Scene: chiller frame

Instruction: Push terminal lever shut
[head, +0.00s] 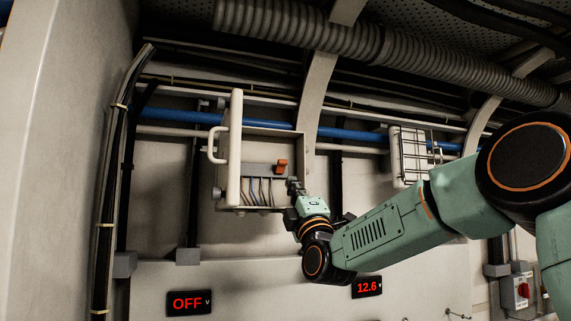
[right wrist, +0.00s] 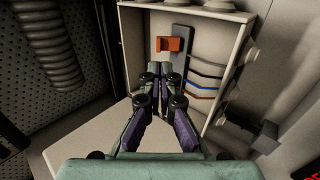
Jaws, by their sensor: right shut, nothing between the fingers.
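The terminal lever (head: 282,166) is a small orange piece on a grey terminal block (head: 258,170) inside an open wall box (head: 270,145). In the right wrist view the orange lever (right wrist: 169,44) stands out from the grey block (right wrist: 180,32), just beyond my fingertips. My right gripper (head: 293,185) is shut and empty, just below and right of the lever. In the right wrist view its closed fingertips (right wrist: 160,70) point at the lever; whether they touch it I cannot tell. My left gripper is not in view.
The box door (head: 235,140) with its handle stands open at the left. Several wires (head: 258,192) hang below the block. A caged box (head: 410,155) is at the right. A red switch (head: 523,290) is at lower right.

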